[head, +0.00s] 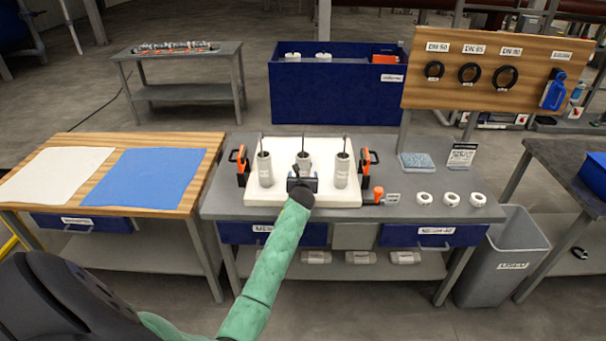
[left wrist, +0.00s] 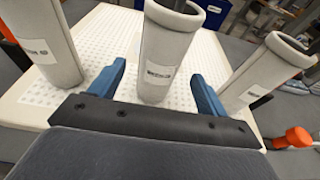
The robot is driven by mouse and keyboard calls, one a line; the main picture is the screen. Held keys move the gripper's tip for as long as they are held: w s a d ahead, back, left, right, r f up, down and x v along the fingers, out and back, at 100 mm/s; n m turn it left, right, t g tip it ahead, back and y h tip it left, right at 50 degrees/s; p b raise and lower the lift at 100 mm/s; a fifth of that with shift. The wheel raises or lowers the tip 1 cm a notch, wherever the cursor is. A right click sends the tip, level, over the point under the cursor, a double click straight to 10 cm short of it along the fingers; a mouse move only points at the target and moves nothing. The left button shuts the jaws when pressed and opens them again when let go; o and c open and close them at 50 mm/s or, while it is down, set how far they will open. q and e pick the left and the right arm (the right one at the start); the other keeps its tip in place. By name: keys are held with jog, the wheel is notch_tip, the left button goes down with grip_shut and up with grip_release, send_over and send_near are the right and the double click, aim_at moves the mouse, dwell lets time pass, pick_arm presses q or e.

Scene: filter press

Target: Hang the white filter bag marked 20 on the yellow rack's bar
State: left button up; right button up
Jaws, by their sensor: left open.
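Three pale grey-white filter cylinders stand upright on a white perforated plate (head: 285,197): left (head: 265,169), middle (head: 304,160) and right (head: 342,169). Each has a small label too small to read, so I cannot tell which is marked 20. My left gripper (head: 302,178) is open in front of the middle cylinder and hides its lower part. In the left wrist view, the middle cylinder (left wrist: 158,62) stands between and just beyond the blue fingers (left wrist: 158,88); contact is not clear. No yellow rack bar is clearly in view; only a yellow piece (head: 10,246) shows at the left edge.
Orange-black clamps (head: 242,165) (head: 367,168) flank the plate. White rings (head: 450,199) lie to the right on the grey bench (head: 400,213). A wooden table (head: 190,150) with white and blue cloths stands left. A grey bin (head: 505,250) stands right.

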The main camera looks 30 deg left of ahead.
aim_at(303, 174)
pick_arm(q)
jog(key=shift+w+a, duration=0.3)
jog(key=shift+w, duration=0.15)
jog(key=shift+x, duration=0.85)
jog(key=shift+w+a+f+b, duration=0.3)
jog(key=shift+w+a+b, duration=0.05)
jog(key=shift+w, duration=0.15)
jog(key=shift+w+a+f, duration=0.1)
jog(key=shift+w+a, duration=0.15)
jog(key=shift+w, duration=0.2)
pick_arm(e)
jog(key=shift+w+a+r, duration=0.15)
jog(key=shift+w+a, duration=0.1)
jog(key=shift+w, duration=0.35)
jog(key=shift+w+a+r, duration=0.2)
jog(key=shift+w, duration=0.35)
jog(key=shift+w+a+r, duration=0.15)
jog(key=shift+w+a, duration=0.1)
jog(key=shift+w, duration=0.35)
jog(key=shift+s, duration=0.1)
